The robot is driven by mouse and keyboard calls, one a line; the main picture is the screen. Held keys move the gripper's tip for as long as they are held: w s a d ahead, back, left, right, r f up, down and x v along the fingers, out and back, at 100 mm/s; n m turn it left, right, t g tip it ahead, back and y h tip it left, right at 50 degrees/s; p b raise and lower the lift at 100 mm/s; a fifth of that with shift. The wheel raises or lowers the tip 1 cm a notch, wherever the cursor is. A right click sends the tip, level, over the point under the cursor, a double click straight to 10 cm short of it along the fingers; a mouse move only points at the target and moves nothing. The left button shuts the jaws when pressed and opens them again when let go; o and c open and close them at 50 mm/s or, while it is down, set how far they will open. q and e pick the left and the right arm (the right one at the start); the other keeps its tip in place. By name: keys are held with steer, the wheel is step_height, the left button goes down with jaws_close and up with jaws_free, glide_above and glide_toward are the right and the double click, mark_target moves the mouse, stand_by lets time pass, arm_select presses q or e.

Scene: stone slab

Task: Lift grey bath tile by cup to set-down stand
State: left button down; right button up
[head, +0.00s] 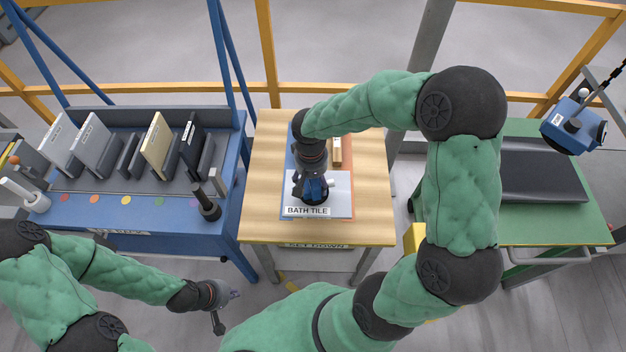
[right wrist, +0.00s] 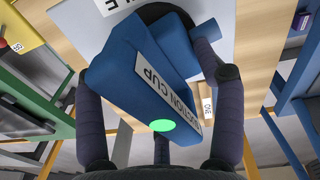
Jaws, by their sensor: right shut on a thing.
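The pale grey tile (head: 336,207), labelled BATH TILE, is over the wooden-topped set-down stand (head: 266,190), whose front edge bears a partly hidden SET DOWN label. The blue suction cup (head: 315,189) is on the tile. In the right wrist view the cup (right wrist: 145,90) shows its SUCTION CUP label and a green spot, with part of the tile (right wrist: 75,28) beyond. My right gripper (head: 312,182) is shut on the cup, its fingers on either side. I cannot tell whether the tile touches the stand. My left gripper (head: 226,298) is low at front left, away from the tile; its jaw state is unclear.
A blue rack (head: 130,216) with several upright slabs stands left. A small wooden block (head: 337,152) is behind the tile, beside my right arm. A green table (head: 560,222) with a black pad (head: 540,185) stands right, a blue device (head: 573,127) above it. Yellow rails run behind.

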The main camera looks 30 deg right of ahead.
steer(key=shift+r+p, duration=1.7)
steer(key=shift+r, duration=0.9)
steer(key=shift+w+d, duration=0.1)
steer(key=shift+w, duration=0.05)
steer(key=shift+w+d, duration=0.45)
steer(key=shift+w, duration=0.25)
steer(key=shift+w+d, duration=0.45)
steer(key=shift+w, duration=0.3)
steer(key=shift+w+d, duration=0.45)
steer(key=shift+w, duration=0.25)
steer(key=shift+w+d+p, duration=0.15)
steer(key=shift+w+d, duration=0.3)
steer(key=shift+w, duration=0.3)
steer(key=shift+w+d+p, duration=0.1)
steer(key=shift+w+d, duration=0.4)
steer(key=shift+w, duration=0.25)
steer(key=shift+w+d+p, duration=0.15)
steer(key=shift+w+d, duration=0.3)
steer(key=shift+w, duration=0.3)
steer(key=shift+w+d+p, duration=0.1)
steer(key=shift+w+d, duration=0.35)
steer(key=shift+w, duration=0.3)
steer(key=shift+w+d+p, duration=0.15)
steer(key=shift+w+d, duration=0.35)
steer(key=shift+w, duration=0.25)
steer(key=shift+w+d+p, duration=0.1)
steer(key=shift+w+d, duration=0.35)
steer(key=shift+w, duration=0.3)
